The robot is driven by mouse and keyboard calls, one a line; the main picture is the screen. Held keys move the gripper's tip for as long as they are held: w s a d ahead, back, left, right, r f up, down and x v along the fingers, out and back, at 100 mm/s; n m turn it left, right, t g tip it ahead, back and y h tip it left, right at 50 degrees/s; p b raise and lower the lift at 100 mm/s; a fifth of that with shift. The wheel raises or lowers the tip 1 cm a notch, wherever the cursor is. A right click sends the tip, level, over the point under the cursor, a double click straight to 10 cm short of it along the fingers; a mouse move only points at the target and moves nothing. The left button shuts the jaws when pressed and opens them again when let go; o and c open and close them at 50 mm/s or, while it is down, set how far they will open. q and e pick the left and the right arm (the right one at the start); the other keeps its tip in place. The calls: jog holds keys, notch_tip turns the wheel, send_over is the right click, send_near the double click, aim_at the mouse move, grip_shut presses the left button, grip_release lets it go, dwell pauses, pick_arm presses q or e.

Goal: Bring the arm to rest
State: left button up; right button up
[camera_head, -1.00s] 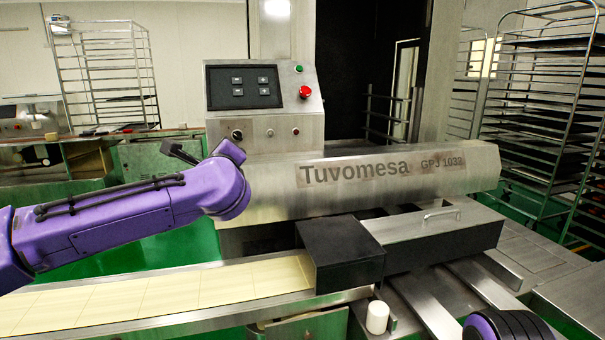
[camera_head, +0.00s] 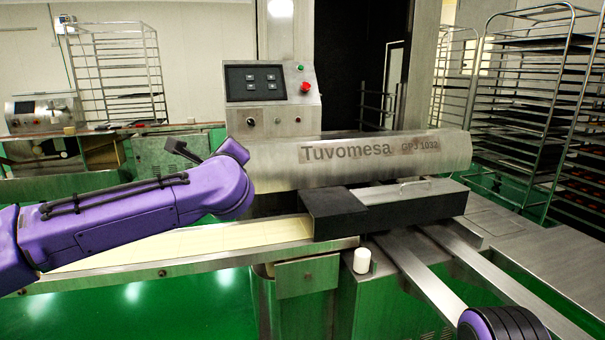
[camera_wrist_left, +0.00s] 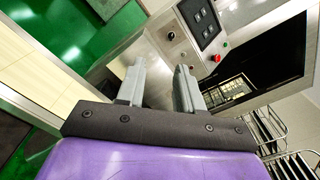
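My left arm (camera_head: 130,215) is purple and comes in from the left in the head view, raised in front of the machine. Beyond the fingers are the control panel and the machine's steel body, tilted in the picture. My right gripper is not in view; only a rounded purple and black part (camera_head: 505,328) of mine shows at the bottom right of the head view.
The encrusting machine (camera_head: 375,160) stands ahead, with a control panel (camera_head: 270,85) and a conveyor belt (camera_head: 200,243). A small white cylinder (camera_head: 362,261) stands below the black box (camera_head: 335,212). Tall tray racks (camera_head: 525,95) stand at the right. Green floor (camera_head: 150,310) is clear at the front left.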

pick_arm(q)
jog(key=s+d+f+m+g+h, duration=0.15)
jog(key=d+f+m, duration=0.25)
jog(key=f+m, duration=0.55)
jog(key=s+d+f+m+t+h, duration=0.1)
jog(key=d+f+m+h, duration=0.2)
jog(key=f+m, duration=0.6)
jog(key=s+f+m+g+p, duration=0.1)
jog(key=s+f+m+g, duration=0.1)
jog(key=s+f+m, duration=0.5)
jog(key=s+f+m+g+p, duration=0.25)
jog(key=f+m, duration=0.25)
jog(key=f, duration=0.7)
jog(key=s+a+f+m+g+p, duration=0.1)
jog(key=s+a+f+m+g, duration=0.55)
jog(key=s+f, duration=0.85)
jog(key=s+a+m+g+y+p, duration=0.1)
jog(key=s+a+m, duration=0.1)
jog(key=s+a, duration=0.5)
jog(key=s+a+f+m+g+y+p, duration=0.1)
jog(key=s+a+m+y, duration=0.1)
jog(key=s+a, duration=0.5)
jog(key=s, duration=0.4)
jog(key=shift+s+f+g+p, duration=0.25)
jog(key=shift+f+g+p, duration=0.05)
jog(key=shift+g+p, duration=0.05)
pick_arm(e)
notch_tip(320, 180, up, 7)
jog(key=shift+w+r, duration=0.15)
jog(key=shift+w, duration=0.05)
